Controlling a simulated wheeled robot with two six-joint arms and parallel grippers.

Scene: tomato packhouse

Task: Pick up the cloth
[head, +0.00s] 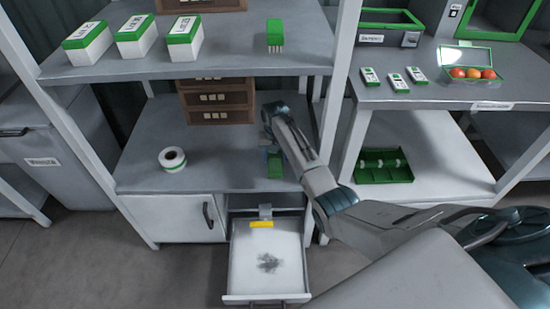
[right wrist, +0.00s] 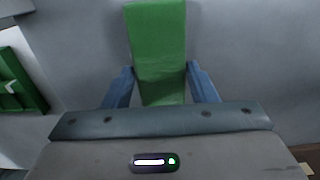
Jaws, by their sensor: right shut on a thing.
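The cloth (head: 275,168) is a narrow green piece on the grey middle shelf, below my right gripper (head: 270,152) in the head view. In the right wrist view the cloth (right wrist: 158,45) runs away from me between the two blue fingers of my right gripper (right wrist: 160,88). The fingers are shut on its near part, one on each side. I cannot tell whether it touches the shelf. My left gripper is not in view.
A tape roll (head: 172,158) stands left on the same shelf, with brown drawer boxes (head: 217,103) behind. Below, a white drawer (head: 240,283) is pulled out, with a dark smudge inside. Above, a shelf (head: 330,60) holds boxes and a green brush (head: 275,34).

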